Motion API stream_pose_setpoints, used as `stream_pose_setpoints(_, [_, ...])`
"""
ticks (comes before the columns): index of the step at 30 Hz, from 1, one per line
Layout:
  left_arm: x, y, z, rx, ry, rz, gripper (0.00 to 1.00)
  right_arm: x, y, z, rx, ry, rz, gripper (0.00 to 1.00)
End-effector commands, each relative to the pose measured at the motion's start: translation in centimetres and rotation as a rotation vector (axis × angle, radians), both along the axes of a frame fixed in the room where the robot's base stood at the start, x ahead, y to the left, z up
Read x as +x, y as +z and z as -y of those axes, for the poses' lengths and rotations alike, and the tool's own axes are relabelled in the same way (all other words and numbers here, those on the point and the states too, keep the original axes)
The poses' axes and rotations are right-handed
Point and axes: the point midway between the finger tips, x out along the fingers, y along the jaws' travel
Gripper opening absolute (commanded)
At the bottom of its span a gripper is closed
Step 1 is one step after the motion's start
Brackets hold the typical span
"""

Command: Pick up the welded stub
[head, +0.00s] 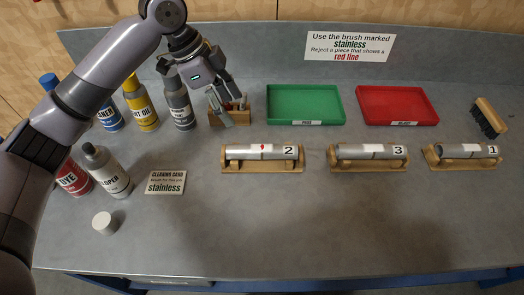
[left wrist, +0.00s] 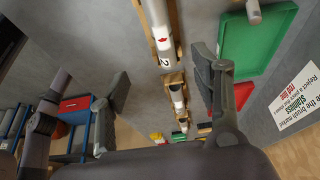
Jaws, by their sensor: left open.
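Three grey welded stubs lie in wooden cradles in a row: the stub marked 2 (head: 262,152) with a small red mark, the stub marked 3 (head: 368,151), and the stub marked 1 (head: 466,151). My left gripper (head: 229,105) is open and empty, in front of the wooden brush box and up-left of stub 2. In the left wrist view the open fingers (left wrist: 162,80) are apart, with stub 2 (left wrist: 157,20) and its red mark beyond them. Stub 3 (left wrist: 178,98) shows farther off. My right gripper is not in view.
A green tray (head: 305,118) and a red tray (head: 397,119) stand behind the stubs. Several bottles stand left, near a white cap (head: 103,222) and a card (head: 165,182).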

Motion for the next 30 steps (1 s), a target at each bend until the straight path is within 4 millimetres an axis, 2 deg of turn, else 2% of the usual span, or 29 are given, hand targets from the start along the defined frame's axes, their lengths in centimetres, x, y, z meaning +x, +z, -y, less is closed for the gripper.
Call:
stream_pose_setpoints(5, [-0.1, -2.2, 0.9, 0.001, -0.002, -0.006, 0.58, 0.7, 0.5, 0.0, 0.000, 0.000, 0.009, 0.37])
stream_pose_setpoints(9, [-0.2, -4.9, 2.1, 0.001, -0.002, -0.006, 0.58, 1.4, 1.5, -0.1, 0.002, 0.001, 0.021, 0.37])
stream_pose_setpoints(16, [-0.1, -9.3, 3.9, 0.001, -0.001, -0.005, 0.58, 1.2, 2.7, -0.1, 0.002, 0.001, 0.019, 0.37])
stream_pose_setpoints(24, [-0.1, -11.5, 4.8, 0.000, -0.002, -0.001, 0.58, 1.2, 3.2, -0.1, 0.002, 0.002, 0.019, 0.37])
stream_pose_setpoints(30, [0.1, -13.6, 6.1, 0.001, 0.000, -0.004, 0.58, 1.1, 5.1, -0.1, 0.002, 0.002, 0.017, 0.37])
